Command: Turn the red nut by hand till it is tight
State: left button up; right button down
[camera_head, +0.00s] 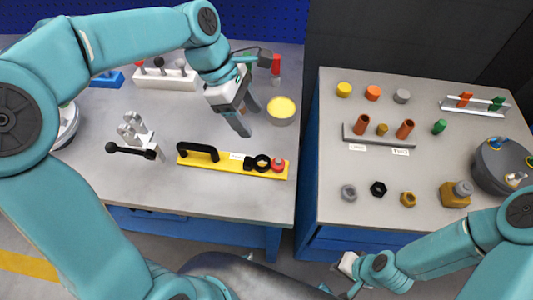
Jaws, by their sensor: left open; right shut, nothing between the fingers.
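A small red piece that looks like the red nut (278,164) sits at the right end of a yellow plate (220,164). Beside it on the plate are a black ring (262,162) and a black handle (198,151). My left gripper (248,120) is open and empty, pointing down over the left table, behind the yellow plate and apart from the red piece. My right gripper (347,288) is low at the bottom of the picture, in front of the tables; its fingers are small and hard to make out. It holds nothing that I can see.
A round pot with a yellow top (281,109) stands just right of my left gripper. A grey clamp with a black lever (135,140) stands left of the plate. The right table (340,165) carries several nuts, pegs and a round grey container (500,165). A gap separates the tables.

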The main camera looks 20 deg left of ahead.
aim_at(278, 163)
pick_arm(q)
jog(key=x, duration=0.7)
jog(key=b+x, duration=0.1)
jog(key=x, duration=0.7)
jog(key=shift+s+d+f, duration=0.2)
jog(key=shift+d, duration=0.15)
jog(key=shift+d+f, duration=0.2)
jog(key=shift+f, duration=0.05)
